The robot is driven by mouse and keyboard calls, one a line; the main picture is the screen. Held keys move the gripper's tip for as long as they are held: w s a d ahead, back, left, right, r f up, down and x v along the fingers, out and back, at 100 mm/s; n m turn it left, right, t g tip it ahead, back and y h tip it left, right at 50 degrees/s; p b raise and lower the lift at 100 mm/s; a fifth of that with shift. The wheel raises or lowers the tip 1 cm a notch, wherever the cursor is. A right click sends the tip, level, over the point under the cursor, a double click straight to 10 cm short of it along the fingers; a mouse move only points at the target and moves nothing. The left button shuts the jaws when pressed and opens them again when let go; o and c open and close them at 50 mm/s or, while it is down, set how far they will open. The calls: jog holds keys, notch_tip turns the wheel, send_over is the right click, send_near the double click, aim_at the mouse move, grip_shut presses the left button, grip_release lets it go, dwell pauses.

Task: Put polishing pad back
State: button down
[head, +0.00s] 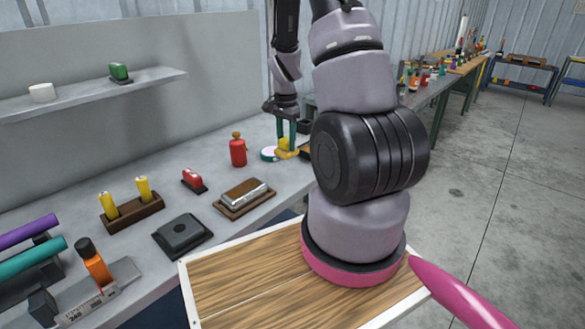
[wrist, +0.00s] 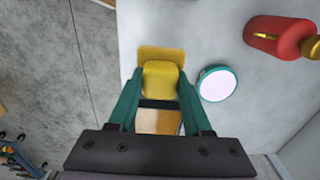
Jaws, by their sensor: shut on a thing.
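My gripper (head: 287,146) has its green fingers shut on a yellow pad (wrist: 160,80), a rounded block on a flatter, wider yellow base. In the head view the yellow pad (head: 288,153) is low over the far end of the grey bench; whether it touches the bench I cannot tell. In the wrist view the fingers lie on either side of the block. A wooden piece with a dark edge (wrist: 158,122) shows between the fingers, nearer the palm and partly hidden.
A white disc with a teal rim (wrist: 217,84) lies close beside the gripper. A red canister (head: 238,152) stands left of it. A silver block on a wooden tray (head: 233,208), a red-topped tool (head: 193,180) and a black square holder (head: 182,236) are nearer. The wall shelf (head: 150,79) is at left.

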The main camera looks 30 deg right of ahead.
notch_tip(320, 180, down, 8)
jog(key=shift+f, duration=0.15)
dwell(0.3)
jog(key=shift+c, duration=1.7)
grip_release()
jog(key=shift+f, duration=0.15)
